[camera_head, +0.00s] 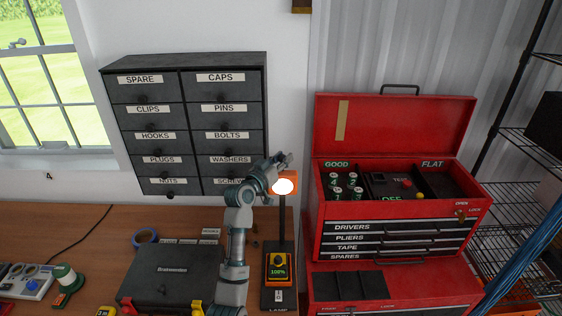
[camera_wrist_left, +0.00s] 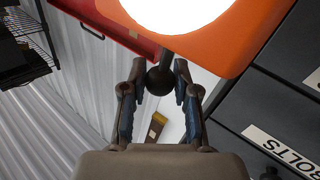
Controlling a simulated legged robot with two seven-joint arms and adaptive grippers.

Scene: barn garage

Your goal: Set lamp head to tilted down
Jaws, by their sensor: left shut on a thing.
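The desk lamp has an orange head (camera_head: 294,177) with a bright white disc facing me, on a dark post (camera_head: 281,228). In the left wrist view the orange head (camera_wrist_left: 262,30) fills the top, with a dark ball-ended knob (camera_wrist_left: 160,80) below its edge. My left gripper (camera_head: 282,160) is at the top of the head. In the wrist view its fingers (camera_wrist_left: 160,72) stand on both sides of the knob, shut on it. The lamp base (camera_head: 278,297) has an orange-framed display on the bench. My arm hides part of the head's left side. My right gripper is not in view.
A dark labelled drawer cabinet (camera_head: 188,68) hangs on the wall behind my left arm. An open red toolbox (camera_head: 395,125) stands close on the right. A dark case (camera_head: 170,278) lies on the wooden bench (camera_head: 40,225) to the left. A wire rack stands far right.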

